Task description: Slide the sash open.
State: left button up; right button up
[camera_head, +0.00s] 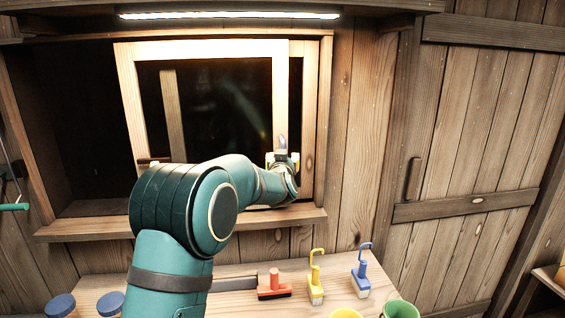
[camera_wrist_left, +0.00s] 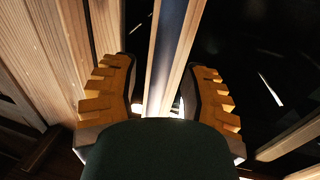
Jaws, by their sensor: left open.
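The sash (camera_head: 200,49) is a light wooden frame with dark glass, in a wooden window frame (camera_head: 327,110). It stands towards the right of the frame, with a dark gap on its left. My left arm reaches up in front of its lower right part. My left gripper (camera_head: 283,160) is at the sash's right upright, partly hidden by my wrist. In the left wrist view the gripper (camera_wrist_left: 166,100) is open, with one finger on each side of a wooden upright with a blue-grey strip (camera_wrist_left: 170,45). Contact cannot be told. My right gripper is not in view.
A plank door (camera_head: 480,120) is at right. A lit lamp (camera_head: 230,15) hangs above.

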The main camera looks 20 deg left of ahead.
pick_arm(q)
jog(key=v, duration=1.2)
dwell(0.3)
